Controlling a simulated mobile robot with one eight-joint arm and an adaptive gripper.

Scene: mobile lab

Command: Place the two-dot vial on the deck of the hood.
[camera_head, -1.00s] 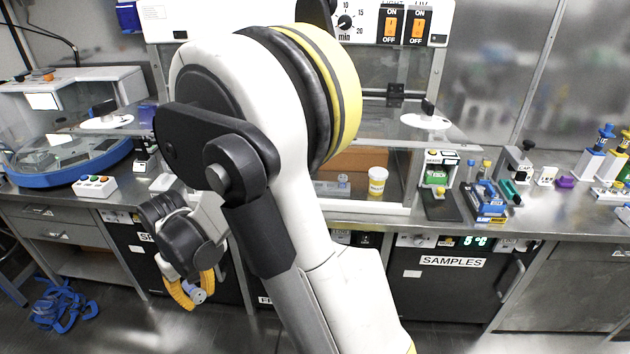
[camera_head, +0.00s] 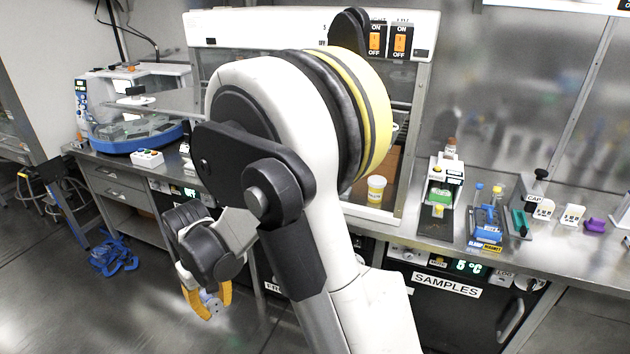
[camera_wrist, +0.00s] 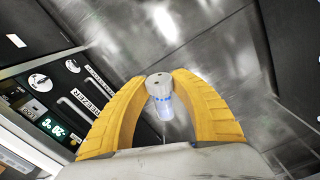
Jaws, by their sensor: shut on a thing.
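My gripper (camera_wrist: 159,90) has yellow fingers shut on a small clear vial (camera_wrist: 166,108) with a pale grey cap and blue marks on its side. Small dark dots show on the cap, but their count is hard to tell. In the head view my gripper (camera_head: 207,303) hangs low in front of the bench, with the vial's cap (camera_head: 211,303) just showing between the fingers. The hood (camera_head: 428,75) stands on the bench behind my arm, its front part open. Much of its deck is hidden by my arm.
Right of the hood, the bench holds a green-and-white device (camera_head: 441,185), a blue rack (camera_head: 487,222) and a purple piece (camera_head: 595,225). A blue round machine (camera_head: 135,135) stands at left. The SAMPLES fridge (camera_head: 446,286) is below the bench. Blue straps (camera_head: 115,257) lie on the floor.

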